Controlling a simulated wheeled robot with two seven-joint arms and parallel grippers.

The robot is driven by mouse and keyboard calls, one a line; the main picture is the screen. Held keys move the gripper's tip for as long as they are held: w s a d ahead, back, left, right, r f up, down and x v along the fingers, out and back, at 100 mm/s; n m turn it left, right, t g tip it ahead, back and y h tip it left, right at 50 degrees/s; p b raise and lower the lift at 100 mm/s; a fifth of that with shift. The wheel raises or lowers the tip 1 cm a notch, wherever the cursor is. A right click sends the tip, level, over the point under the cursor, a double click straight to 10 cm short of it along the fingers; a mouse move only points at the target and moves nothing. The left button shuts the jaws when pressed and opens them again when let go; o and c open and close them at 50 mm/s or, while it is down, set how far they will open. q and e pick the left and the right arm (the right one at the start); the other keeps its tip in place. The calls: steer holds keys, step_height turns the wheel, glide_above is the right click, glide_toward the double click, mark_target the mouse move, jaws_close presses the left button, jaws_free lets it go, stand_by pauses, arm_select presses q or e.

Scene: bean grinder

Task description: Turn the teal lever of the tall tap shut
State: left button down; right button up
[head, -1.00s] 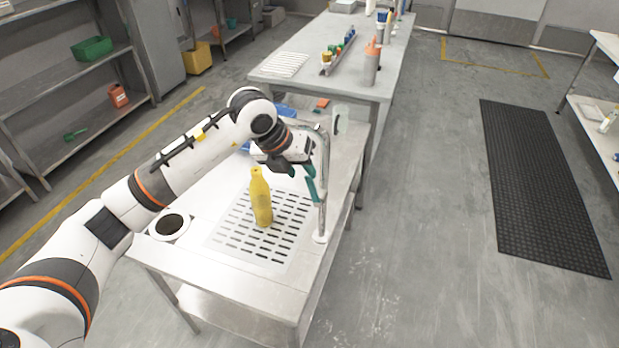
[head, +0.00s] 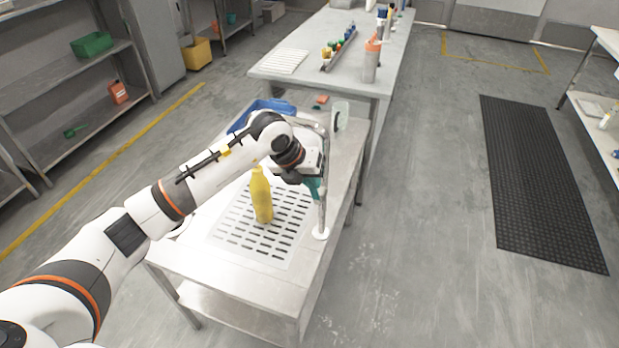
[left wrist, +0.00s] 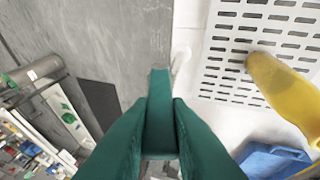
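The tall tap (head: 323,200) is a slim metal post at the right edge of the steel table, with a white round base. Its teal lever (left wrist: 160,110) stands between the two green fingers of my left gripper (left wrist: 160,125) in the left wrist view. The fingers lie close against both sides of it and look shut on it. My right gripper is in neither view.
A yellow bottle (head: 262,196) stands upright on the slotted drain plate (head: 235,228), left of the tap; it also shows in the left wrist view (left wrist: 285,90). Free floor lies right of the table.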

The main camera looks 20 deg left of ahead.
arm_select(q)
steer(key=shift+d+r+y+b, duration=0.1)
steer(key=shift+d+y+b, duration=0.2)
steer(key=shift+d+y, duration=0.15)
steer(key=shift+d+m+y+b, duration=0.3)
steer(key=shift+d+y+b, duration=0.4)
steer(key=shift+y, duration=0.35)
steer(key=shift+a, duration=0.15)
steer(key=c, duration=1.4)
jaws_free()
steer(key=shift+o, duration=0.2)
steer(key=shift+r, duration=0.1)
steer(key=b+v, duration=0.2)
steer(key=v, duration=1)
steer(key=shift+s, duration=0.1)
